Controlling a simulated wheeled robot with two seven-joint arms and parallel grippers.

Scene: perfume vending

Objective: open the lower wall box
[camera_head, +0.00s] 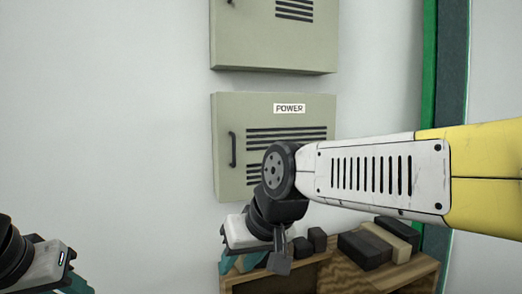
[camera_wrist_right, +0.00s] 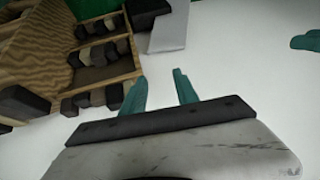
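The lower wall box (camera_head: 240,112) is a grey-green metal cabinet with a "POWER" label and dark vent slots. Its door looks closed. Its dark vertical handle (camera_head: 232,149) is at the door's left side. My right arm covers the box's lower right part. My right gripper (camera_head: 239,264) is below the box and the handle, apart from both. Its teal fingers stand apart with nothing between them in the right wrist view (camera_wrist_right: 161,82). My left gripper (camera_head: 76,286) is partly in view at the bottom left, far from the box; its finger gap is not clear.
An upper wall box (camera_head: 270,38) hangs just above. A wooden shelf unit (camera_head: 408,272) with dark and tan blocks stands below right, close to my right gripper, and also shows in the right wrist view (camera_wrist_right: 118,72). The wall left of the boxes is clear.

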